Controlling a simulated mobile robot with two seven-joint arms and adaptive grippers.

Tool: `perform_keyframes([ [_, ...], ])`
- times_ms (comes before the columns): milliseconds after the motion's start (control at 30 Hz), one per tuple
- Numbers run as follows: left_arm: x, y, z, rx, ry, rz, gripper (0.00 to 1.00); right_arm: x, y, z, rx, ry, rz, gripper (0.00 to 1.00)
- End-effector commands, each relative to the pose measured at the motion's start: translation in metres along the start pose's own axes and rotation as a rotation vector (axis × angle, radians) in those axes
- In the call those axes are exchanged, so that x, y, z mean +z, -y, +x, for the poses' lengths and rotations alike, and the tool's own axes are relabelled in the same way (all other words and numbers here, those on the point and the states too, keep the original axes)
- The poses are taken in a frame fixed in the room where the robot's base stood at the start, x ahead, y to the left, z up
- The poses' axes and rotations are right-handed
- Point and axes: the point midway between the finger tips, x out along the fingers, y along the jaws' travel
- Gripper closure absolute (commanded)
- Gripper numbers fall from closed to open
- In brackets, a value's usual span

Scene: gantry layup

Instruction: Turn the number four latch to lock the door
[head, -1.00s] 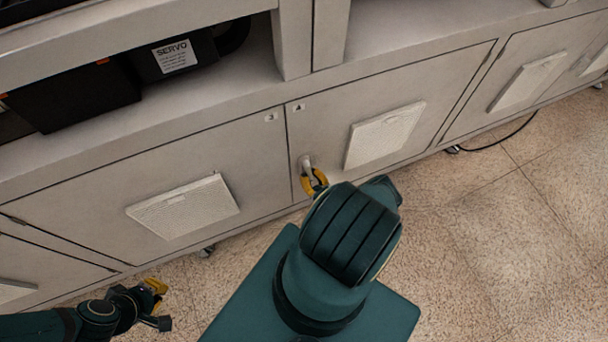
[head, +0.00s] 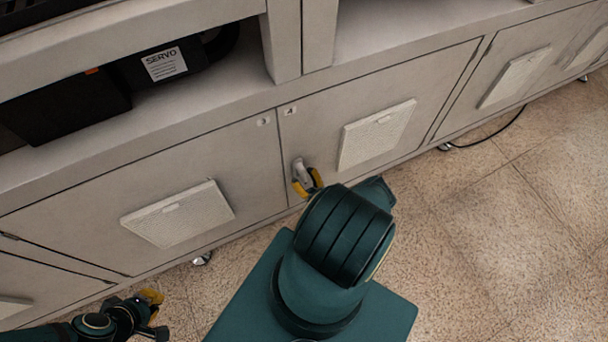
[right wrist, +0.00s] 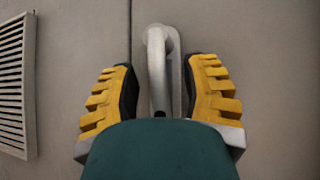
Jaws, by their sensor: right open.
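The number four latch (head: 298,168) is a pale metal lever on the grey door (head: 375,90) marked 4, just right of the seam between two doors. In the right wrist view the lever (right wrist: 157,65) hangs straight down from its round pivot, in front of a long plate. My right gripper (head: 307,184) is at the latch. In the right wrist view its yellow fingers (right wrist: 159,97) stand open on either side of the lever, with gaps showing. The lever's lower end is hidden behind my wrist. My left gripper (head: 153,309) is low at left, away from the doors' latch; its jaw opening is unclear.
A neighbouring door (head: 150,170) with a pale vent panel (head: 180,214) is on the left. Above it, a shelf holds a black box labelled SERVO (head: 165,62). A dark cable (head: 495,138) lies on the floor at right. The tiled floor (head: 500,230) at right is otherwise open.

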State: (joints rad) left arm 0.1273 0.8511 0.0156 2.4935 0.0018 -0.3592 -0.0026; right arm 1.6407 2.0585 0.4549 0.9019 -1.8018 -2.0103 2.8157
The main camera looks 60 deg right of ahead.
Motion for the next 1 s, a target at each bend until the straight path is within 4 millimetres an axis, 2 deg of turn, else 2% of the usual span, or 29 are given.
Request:
perform_keyframes([
  [267,0.000,0.000,0.000,0.000,0.000,0.000,1.00,0.011,0.002,0.012,0.001,0.002,0.003,0.54],
  [800,0.000,0.000,0.000,0.000,0.000,0.000,1.00,0.060,0.009,0.058,0.001,0.001,0.001,0.54],
  [1000,0.000,0.000,0.000,0.000,0.000,0.000,1.00,0.070,0.011,0.067,0.001,0.001,0.000,0.54],
])
